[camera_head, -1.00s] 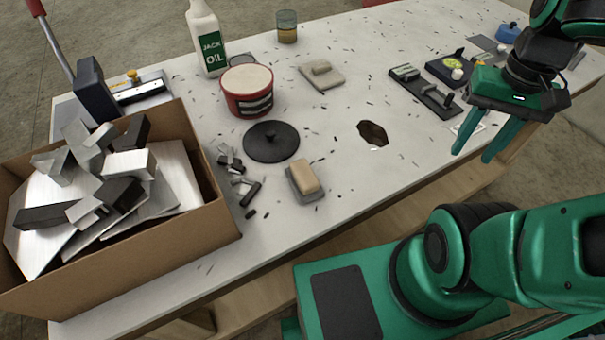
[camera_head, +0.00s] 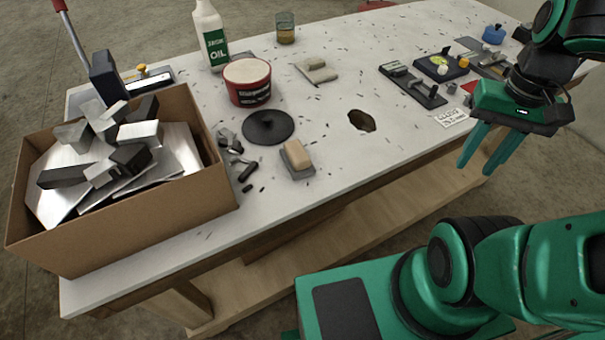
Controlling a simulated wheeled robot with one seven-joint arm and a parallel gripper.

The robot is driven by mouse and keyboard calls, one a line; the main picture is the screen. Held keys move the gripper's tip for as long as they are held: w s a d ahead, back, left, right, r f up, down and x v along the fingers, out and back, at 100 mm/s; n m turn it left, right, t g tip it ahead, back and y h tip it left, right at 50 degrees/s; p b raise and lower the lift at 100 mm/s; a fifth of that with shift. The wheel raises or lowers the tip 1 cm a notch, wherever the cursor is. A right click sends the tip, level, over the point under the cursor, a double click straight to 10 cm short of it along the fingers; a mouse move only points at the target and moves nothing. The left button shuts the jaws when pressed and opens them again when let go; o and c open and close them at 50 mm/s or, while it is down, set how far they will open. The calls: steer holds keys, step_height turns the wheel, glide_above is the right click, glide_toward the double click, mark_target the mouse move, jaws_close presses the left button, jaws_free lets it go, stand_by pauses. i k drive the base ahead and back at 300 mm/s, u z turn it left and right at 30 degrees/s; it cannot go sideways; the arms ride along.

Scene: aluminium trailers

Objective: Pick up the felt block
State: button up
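A tan block (camera_head: 297,153) with rounded edges lies on a thin grey pad (camera_head: 301,172) near the table's front edge. Farther back, a pale grey-beige block (camera_head: 314,63) lies on a flat piece of the same colour (camera_head: 321,74). I cannot tell for sure which of the two is the felt block. My gripper (camera_head: 476,168) hangs at the right, pointing down, with its two green fingers apart and nothing between them. It is well to the right of both blocks, by the table's front edge.
A cardboard box (camera_head: 135,215) of metal offcuts stands at the left. A black round lid (camera_head: 268,127), a red tub (camera_head: 247,94) and an oil bottle (camera_head: 211,40) stand near the blocks. The table has a dark hole-like patch (camera_head: 361,121). Tools (camera_head: 413,87) lie at the back right.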

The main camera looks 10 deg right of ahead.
mark_target(297, 161)
steer(key=u, duration=0.1)
steer(key=k, duration=0.2)
steer(key=u, duration=3)
steer(key=i, duration=0.6)
steer(key=z, duration=3.15)
